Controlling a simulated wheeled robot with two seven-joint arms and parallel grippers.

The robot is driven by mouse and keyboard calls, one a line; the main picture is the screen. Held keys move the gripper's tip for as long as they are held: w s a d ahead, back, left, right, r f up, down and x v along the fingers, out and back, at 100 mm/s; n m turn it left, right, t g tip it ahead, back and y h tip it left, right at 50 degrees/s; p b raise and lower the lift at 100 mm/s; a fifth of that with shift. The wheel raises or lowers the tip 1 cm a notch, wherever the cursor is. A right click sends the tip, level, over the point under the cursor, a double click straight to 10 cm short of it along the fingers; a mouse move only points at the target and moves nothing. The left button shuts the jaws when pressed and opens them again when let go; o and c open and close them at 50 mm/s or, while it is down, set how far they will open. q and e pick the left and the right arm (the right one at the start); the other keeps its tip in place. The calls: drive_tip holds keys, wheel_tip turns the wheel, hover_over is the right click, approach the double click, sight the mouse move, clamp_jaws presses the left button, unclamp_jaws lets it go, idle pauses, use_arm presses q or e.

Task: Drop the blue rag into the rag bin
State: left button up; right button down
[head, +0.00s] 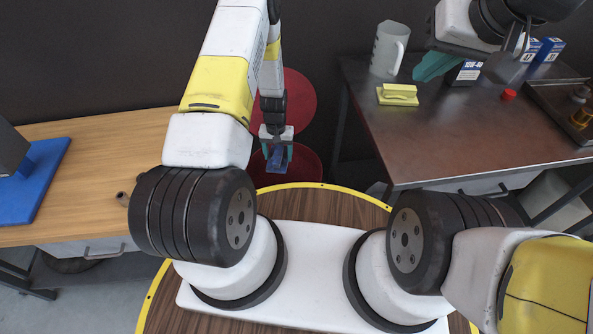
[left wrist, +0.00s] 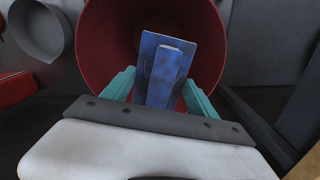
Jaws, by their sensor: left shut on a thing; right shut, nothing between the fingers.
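The blue rag (head: 278,158) is between the teal fingers of my left gripper (head: 278,154), shown in the head view over the red rag bin (head: 306,166). The bin's round red lid (head: 296,100) stands raised behind it. In the left wrist view the rag (left wrist: 167,68) is held between both fingertips (left wrist: 163,88), against the open mouth of the bin (left wrist: 104,35). I cannot tell how far the rag is above or inside the rim. My right gripper (head: 436,66) is shut and empty above the metal table.
The metal table (head: 440,135) on the right carries a white jug (head: 388,50), a yellow sponge-like block (head: 398,92), a red cap (head: 508,94), blue boxes (head: 548,50) and a dark tray (head: 560,100). A wooden bench (head: 90,160) with a blue mat (head: 38,180) is on the left.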

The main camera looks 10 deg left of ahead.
use_arm(q)
drive_tip(key=shift+f, duration=2.95)
drive_tip(key=o, duration=1.7)
drive_tip(key=shift+o, duration=0.2)
drive_tip(key=shift+r, duration=3.9)
